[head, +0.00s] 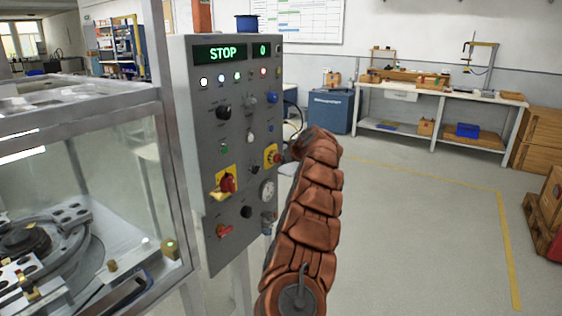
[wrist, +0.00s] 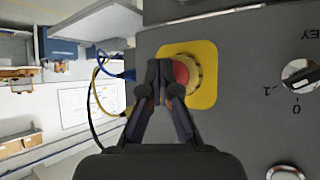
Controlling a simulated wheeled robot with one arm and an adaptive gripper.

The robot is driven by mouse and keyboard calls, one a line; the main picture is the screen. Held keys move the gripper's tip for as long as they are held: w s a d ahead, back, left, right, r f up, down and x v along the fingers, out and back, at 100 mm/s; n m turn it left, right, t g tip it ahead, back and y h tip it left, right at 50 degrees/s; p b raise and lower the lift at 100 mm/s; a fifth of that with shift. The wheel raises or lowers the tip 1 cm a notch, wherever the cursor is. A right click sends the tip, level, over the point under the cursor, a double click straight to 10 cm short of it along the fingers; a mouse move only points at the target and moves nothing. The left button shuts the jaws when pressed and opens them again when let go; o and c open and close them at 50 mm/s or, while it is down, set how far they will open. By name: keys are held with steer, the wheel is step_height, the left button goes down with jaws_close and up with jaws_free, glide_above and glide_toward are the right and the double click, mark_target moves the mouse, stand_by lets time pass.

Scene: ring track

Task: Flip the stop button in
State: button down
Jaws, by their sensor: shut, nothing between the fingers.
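The stop button is a red mushroom button (head: 274,157) on a yellow plate, on the right edge of the grey control panel (head: 205,160). It also shows in the wrist view as a red cap (wrist: 181,74) on a yellow square plate (wrist: 205,62). My gripper (wrist: 160,68) is shut with nothing between its fingers. Its fingertips are in front of the left part of the red cap and hide some of it. I cannot tell whether they touch it. In the head view my brown arm reaches to the panel's right edge and the gripper is mostly hidden. The panel's display reads STOP and 0.
A red rotary switch (head: 227,183) on a yellow plate, a gauge (head: 267,190) and several knobs share the panel. A glazed machine enclosure (head: 80,180) stands at left. A key switch (wrist: 300,75) is at right in the wrist view.

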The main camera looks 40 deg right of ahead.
steer(key=shift+s+d+b, duration=0.25)
steer(key=shift+s+b, duration=0.4)
steer(key=shift+s, duration=0.15)
steer(key=shift+s, duration=0.1)
steer(key=s+b, duration=0.2)
steer(key=s+d+b, duration=0.1)
steer(key=s, duration=0.1)
steer(key=shift+s+d+b, duration=0.2)
steer(key=shift+s+b, duration=0.1)
steer(key=shift+b, duration=0.1)
stand_by(0.6)
